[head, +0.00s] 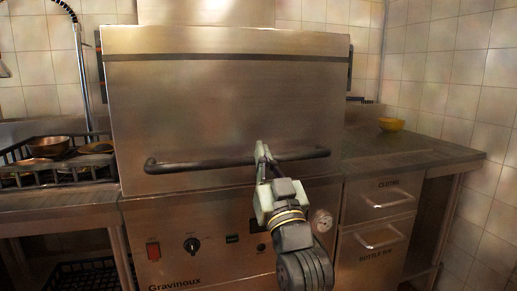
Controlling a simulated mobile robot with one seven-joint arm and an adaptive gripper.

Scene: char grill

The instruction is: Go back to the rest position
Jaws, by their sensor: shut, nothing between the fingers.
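My gripper (261,150) is in the middle of the head view, raised with its fingers pointing up and away. The fingers are shut and empty. They overlap the dark bar handle (205,163) of the large steel machine (225,105) in the picture; I cannot tell whether they touch it. The machine's big front door is down, with the handle along its lower edge. My arm comes up from the bottom of the view and hides part of the control panel.
A dish rack (100,180) with a copper-coloured pan (48,146) stands on the left counter. A steel counter (400,155) with a yellow bowl (391,124) is at the right, above drawers (380,195). A hose (82,80) hangs at the back left.

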